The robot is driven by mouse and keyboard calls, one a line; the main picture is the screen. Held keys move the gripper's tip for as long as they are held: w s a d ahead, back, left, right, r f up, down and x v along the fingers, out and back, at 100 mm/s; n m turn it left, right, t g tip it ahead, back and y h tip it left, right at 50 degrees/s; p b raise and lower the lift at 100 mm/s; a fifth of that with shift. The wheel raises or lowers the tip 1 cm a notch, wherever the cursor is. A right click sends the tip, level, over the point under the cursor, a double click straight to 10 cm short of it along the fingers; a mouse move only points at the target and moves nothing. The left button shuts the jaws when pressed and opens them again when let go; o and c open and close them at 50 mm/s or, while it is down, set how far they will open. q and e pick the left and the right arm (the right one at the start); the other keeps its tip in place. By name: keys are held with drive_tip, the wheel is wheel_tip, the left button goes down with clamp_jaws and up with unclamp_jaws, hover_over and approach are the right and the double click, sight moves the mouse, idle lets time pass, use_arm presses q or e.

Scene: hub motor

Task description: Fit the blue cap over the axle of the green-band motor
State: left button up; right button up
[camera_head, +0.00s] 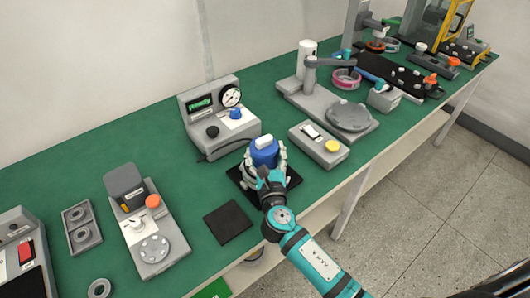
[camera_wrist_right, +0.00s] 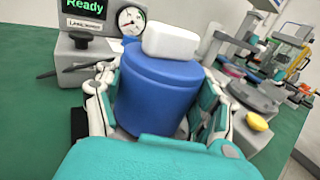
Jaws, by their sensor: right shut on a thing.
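The blue cap (camera_head: 264,153) is a blue cylinder with a white block on top. It stands upright above a black mat on the green bench. My right gripper (camera_head: 265,170) is shut on it, and the wrist view shows the fingers (camera_wrist_right: 158,105) on both sides of the cap (camera_wrist_right: 155,88). No green-band motor can be made out. What is under the cap is hidden by the fingers and the cap, so I cannot tell whether an axle is there. My left gripper is not in view.
A tester with a "Ready" display and dial (camera_head: 218,115) stands just behind the cap. A grey box with a yellow button (camera_head: 320,145) is to the right. A second black mat (camera_head: 228,222) lies bare in front. A pink-banded ring (camera_head: 346,79) sits farther back.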

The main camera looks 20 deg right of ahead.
drive_tip(key=o, duration=1.4)
drive_tip(key=s, duration=0.4)
drive_tip(key=s+a, duration=0.1)
drive_tip(key=s, duration=0.3)
drive_tip(key=s+a, duration=0.1)
drive_tip(key=s, duration=0.2)
drive_tip(key=shift+s, duration=0.4)
